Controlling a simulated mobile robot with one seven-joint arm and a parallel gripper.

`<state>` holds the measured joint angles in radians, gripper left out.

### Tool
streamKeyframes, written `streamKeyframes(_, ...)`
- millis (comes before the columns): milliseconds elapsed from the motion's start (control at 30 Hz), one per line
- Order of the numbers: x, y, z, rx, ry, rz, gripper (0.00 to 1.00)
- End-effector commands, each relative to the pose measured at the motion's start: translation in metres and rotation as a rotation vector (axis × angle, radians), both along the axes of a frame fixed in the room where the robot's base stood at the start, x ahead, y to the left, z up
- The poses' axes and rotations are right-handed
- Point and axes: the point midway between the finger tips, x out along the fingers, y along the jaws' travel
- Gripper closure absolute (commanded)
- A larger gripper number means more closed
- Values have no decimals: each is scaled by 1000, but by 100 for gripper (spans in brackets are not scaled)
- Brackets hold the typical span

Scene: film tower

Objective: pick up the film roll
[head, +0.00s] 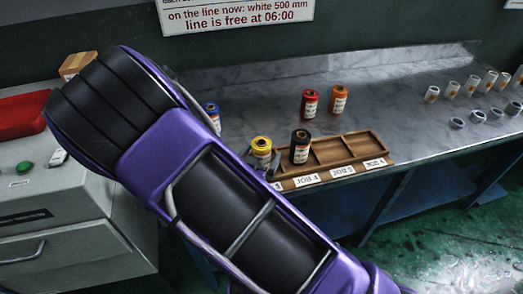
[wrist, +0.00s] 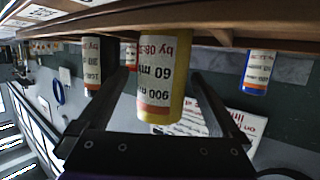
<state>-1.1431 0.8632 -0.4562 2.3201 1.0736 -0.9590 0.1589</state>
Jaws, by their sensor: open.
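Several film rolls stand upright in the head view. A yellow roll (head: 261,146) is at the left end of the wooden tray, its lower part partly hidden by my arm and gripper. A black roll (head: 300,148) is just right of it. Red (head: 310,103) and orange (head: 339,99) rolls stand behind the tray, and a blue roll (head: 212,112) is partly behind my arm. In the upside-down wrist view, my gripper (wrist: 157,85) is open, with one finger on each side of the yellow roll (wrist: 160,75). I cannot tell whether either finger touches it.
The wooden tray (head: 345,172) has empty compartments on its right and labels along its front. Small clear containers (head: 452,89) and rings (head: 478,116) stand on the counter at right. The marble counter (head: 400,100) between is clear. A grey cabinet with a green button (head: 24,167) is at left.

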Motion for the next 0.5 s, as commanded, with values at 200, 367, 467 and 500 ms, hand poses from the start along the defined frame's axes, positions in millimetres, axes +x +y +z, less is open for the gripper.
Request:
streamKeyframes(200, 31, -7, -6, -2, -1, -3, 0)
streamKeyframes(367, 36, -9, -8, -2, 1, 0, 0)
streamKeyframes(467, 36, -8, -8, -1, 0, -1, 0)
streamKeyframes(500, 36, -8, -8, -1, 0, -1, 0)
